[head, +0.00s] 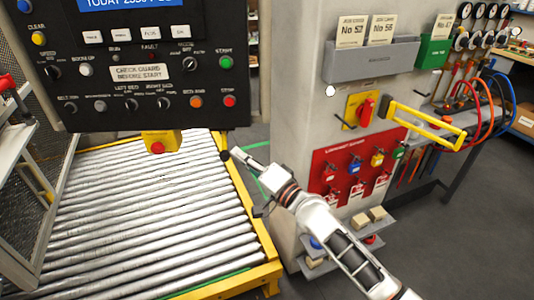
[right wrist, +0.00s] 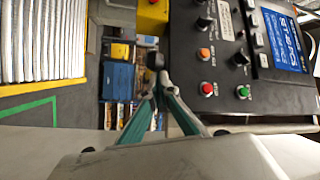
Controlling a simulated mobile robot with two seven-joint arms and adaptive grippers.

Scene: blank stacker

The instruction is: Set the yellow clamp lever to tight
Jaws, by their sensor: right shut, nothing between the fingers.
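A yellow lever-like bar (head: 428,126) sticks out to the right of the grey cabinet; I cannot tell for certain that it is the clamp lever, nor its setting. My right gripper (head: 236,151) is shut and empty just below the control panel's lower right corner, well left of that bar. The yellow bar is not seen there. My left gripper is out of view.
The black control panel (head: 150,119) hangs close above my right gripper. A roller conveyor (head: 140,215) with a yellow frame lies below. The grey cabinet (head: 291,105) carries a red lockout board (head: 325,160) and a red switch on yellow (head: 366,112). Hoses hang at the right.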

